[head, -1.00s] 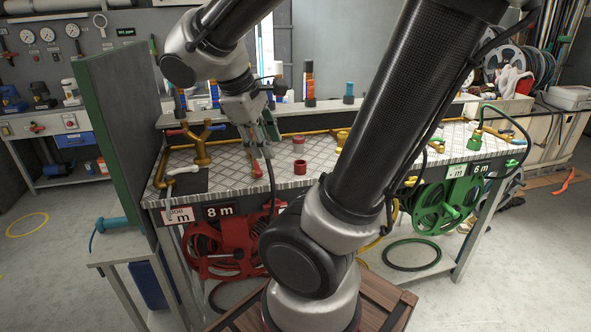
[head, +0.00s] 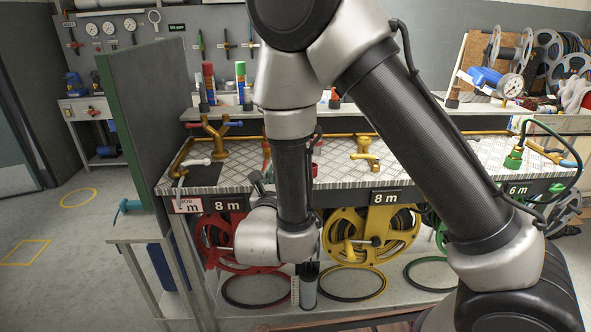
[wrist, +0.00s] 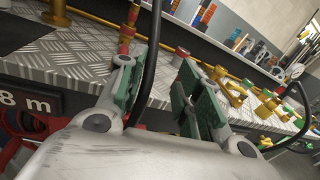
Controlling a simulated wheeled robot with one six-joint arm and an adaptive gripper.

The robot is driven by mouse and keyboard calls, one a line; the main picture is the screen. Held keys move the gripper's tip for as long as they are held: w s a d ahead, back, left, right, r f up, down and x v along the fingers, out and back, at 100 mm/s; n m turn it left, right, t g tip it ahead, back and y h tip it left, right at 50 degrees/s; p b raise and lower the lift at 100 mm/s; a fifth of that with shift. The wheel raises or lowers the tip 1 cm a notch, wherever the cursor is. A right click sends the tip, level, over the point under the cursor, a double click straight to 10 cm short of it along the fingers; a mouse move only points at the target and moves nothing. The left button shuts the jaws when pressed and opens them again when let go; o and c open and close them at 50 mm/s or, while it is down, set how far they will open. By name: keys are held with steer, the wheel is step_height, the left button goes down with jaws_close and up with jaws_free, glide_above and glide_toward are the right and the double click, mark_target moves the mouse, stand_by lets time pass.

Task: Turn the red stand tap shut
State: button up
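The red stand tap, an upright red and brass fitting, appears to be the one on the checker-plate bench (head: 345,178) at the left. It shows partly behind my arm in the head view (head: 266,150) and just beyond my left finger in the wrist view (wrist: 126,38). Its handle cannot be made out. My gripper (wrist: 160,80) has its two green-padded fingers apart, with a dark hose or cable crossing the gap in the picture. I cannot tell whether it touches them. In the head view my gripper (head: 258,183) is at the bench's front edge, largely hidden by my arm.
A brass fitting (head: 212,138) with red and blue handles stands at the bench's left. A short red cylinder (wrist: 180,57) and a yellow tap (head: 366,155) lie to the right. Red (head: 222,240) and yellow (head: 388,235) reels hang below. A green-edged panel (head: 122,140) borders the left.

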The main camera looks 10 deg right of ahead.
steer(key=w+a+n+y, duration=0.1)
steer(key=w, duration=0.1)
steer(key=w+a+f+y, duration=0.1)
steer(key=w, duration=0.1)
steer(key=w+a+n+y, duration=0.1)
steer(key=w, duration=0.1)
steer(key=shift+w+a+f+n+t, duration=0.15)
steer(key=shift+a+f+n+t, duration=0.1)
steer(key=shift+n+t, duration=0.05)
steer(key=shift+c, duration=0.4)
jaws_close()
